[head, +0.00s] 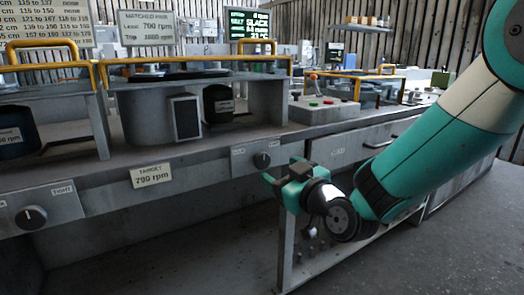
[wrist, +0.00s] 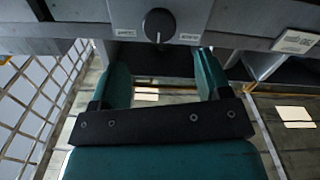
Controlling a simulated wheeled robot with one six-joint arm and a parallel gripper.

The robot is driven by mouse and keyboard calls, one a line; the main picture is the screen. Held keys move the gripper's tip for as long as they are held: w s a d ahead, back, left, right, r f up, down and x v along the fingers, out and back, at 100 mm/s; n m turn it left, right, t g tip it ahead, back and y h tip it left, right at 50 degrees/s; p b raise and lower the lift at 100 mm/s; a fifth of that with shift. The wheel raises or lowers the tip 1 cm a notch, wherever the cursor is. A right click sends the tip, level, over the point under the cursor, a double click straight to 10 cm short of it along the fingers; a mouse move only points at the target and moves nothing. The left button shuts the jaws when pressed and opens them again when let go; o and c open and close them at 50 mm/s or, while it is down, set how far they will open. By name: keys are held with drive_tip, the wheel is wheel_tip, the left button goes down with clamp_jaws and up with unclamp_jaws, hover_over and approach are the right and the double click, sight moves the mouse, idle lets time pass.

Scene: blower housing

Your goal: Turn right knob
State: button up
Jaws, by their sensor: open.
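The right knob (head: 262,159) is a dark round dial on a pale plate on the bench front, right of the target sign. In the wrist view the knob (wrist: 159,25) is at the top centre, with a pale pointer mark toward its lower edge. My gripper (head: 281,169) is just right of and below the knob in the head view, its fingers spread. In the wrist view my gripper (wrist: 160,60) is open and empty. The knob lies beyond the fingertips, roughly centred between them, apart from both fingers. Small plate labels flank it, too blurred to read.
A left knob (head: 31,217) sits on the same bench front. A sign (head: 151,175) reads target 790 rpm. Yellow rails (head: 195,61) run above the bench top. A drawer handle (head: 378,143) projects right of the knob. The floor in front is clear.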

sight(263, 160)
drive_tip(key=x, duration=0.8)
drive_tip(key=shift+w+a, duration=0.15)
drive_tip(key=shift+a, duration=0.05)
drive_tip(key=shift+c, duration=0.3)
drive_tip(key=c, duration=0.9)
